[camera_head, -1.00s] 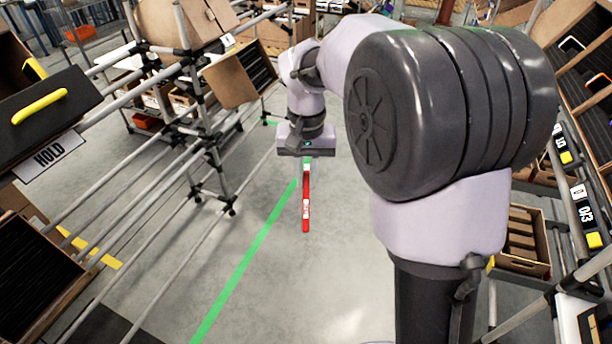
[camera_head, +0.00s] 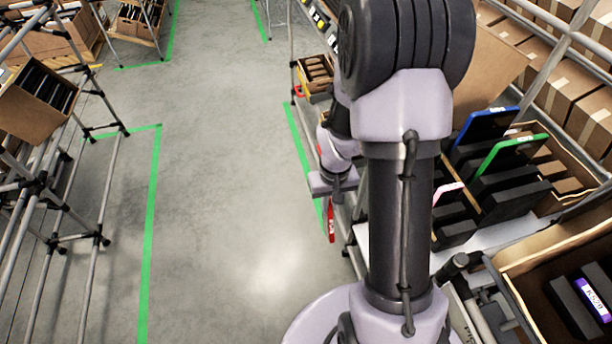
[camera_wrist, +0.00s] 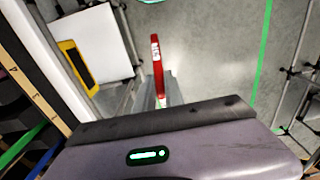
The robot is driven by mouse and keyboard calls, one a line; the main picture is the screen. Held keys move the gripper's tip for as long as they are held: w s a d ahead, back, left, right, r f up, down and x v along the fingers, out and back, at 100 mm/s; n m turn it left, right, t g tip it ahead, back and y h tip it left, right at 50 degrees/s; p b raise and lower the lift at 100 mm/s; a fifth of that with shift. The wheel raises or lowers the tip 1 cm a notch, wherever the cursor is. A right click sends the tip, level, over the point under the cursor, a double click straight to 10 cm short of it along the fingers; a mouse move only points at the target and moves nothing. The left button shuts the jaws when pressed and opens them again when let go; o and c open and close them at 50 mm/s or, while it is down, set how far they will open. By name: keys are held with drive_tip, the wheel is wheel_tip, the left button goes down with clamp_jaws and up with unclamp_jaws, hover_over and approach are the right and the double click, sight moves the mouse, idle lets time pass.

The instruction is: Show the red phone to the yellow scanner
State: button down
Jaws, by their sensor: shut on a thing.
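The red phone (camera_head: 331,226) hangs below my gripper (camera_head: 331,204), upright and edge-on, over the floor beside the right-hand rack. In the wrist view the red phone (camera_wrist: 157,66) stands out from my gripper (camera_wrist: 161,92), which is shut on it. A yellow-framed device with a dark face (camera_wrist: 78,66), which looks like the yellow scanner, is left of the phone in the wrist view, beside a white panel (camera_wrist: 92,45). It is clearly apart from the phone. I cannot make it out in the head view.
A carton with black foam slots at right holds a blue phone (camera_head: 486,125) and a green phone (camera_head: 510,153). A pink one (camera_head: 447,193) is nearer my arm. Another carton (camera_head: 537,262) is at lower right. A pipe rack (camera_head: 106,190) stands left; the floor between is clear.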

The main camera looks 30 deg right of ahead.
drive_tip(key=s+d+f+b, duration=0.1)
drive_tip(key=d+f+b, duration=0.2)
drive_tip(key=d+f, duration=0.2)
drive_tip(key=shift+s+f+b, duration=0.3)
drive_tip(key=shift+s+f, duration=0.05)
drive_tip(key=shift+f, duration=0.1)
